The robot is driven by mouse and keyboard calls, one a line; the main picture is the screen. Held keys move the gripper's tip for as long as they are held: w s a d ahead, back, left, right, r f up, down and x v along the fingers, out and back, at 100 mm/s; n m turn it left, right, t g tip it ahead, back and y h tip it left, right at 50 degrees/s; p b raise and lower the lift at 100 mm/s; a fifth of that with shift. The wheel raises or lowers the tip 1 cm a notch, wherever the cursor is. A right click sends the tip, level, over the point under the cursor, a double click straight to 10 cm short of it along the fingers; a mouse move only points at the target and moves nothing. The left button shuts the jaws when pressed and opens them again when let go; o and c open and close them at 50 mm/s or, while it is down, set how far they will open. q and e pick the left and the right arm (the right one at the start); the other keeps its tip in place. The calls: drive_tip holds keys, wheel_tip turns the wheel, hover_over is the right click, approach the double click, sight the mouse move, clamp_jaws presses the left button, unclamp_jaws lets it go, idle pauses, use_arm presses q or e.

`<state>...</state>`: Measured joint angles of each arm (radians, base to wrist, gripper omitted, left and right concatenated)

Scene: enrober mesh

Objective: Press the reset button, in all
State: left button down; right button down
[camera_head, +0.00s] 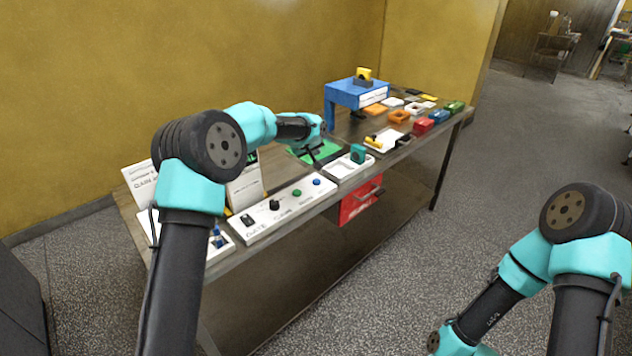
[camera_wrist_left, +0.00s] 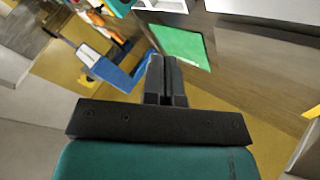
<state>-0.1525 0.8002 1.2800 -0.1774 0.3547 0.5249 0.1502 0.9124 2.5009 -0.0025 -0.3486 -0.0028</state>
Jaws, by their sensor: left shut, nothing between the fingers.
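A long white control panel (camera_head: 285,211) lies along the front edge of the table. It carries a black switch (camera_head: 247,219), a black knob (camera_head: 275,205), a green button (camera_head: 297,193) and a blue button (camera_head: 316,182). The lettering under them is too small to read surely, so I cannot tell which is the reset button. My left gripper (camera_head: 314,158) is above the table behind the panel's right end, over the green mat (camera_head: 326,150). In the left wrist view its fingers (camera_wrist_left: 167,78) are shut and empty, with the green mat (camera_wrist_left: 181,46) beyond. The panel is not recognisable there.
A blue stand (camera_head: 345,95) is at the back. A white tray (camera_head: 349,168) with a teal block sits right of the panel, above a red drawer or bin (camera_head: 360,203). Colored blocks fill the far end. White cards (camera_head: 245,187) stand at the left. My right arm hangs clear of the table.

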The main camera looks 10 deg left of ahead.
sight(315, 180)
use_arm(q)
drive_tip(key=shift+f, duration=4.45)
drive_tip(key=shift+f, duration=0.85)
drive_tip(key=shift+r, duration=0.9)
drive_tip(key=shift+r, duration=2.5)
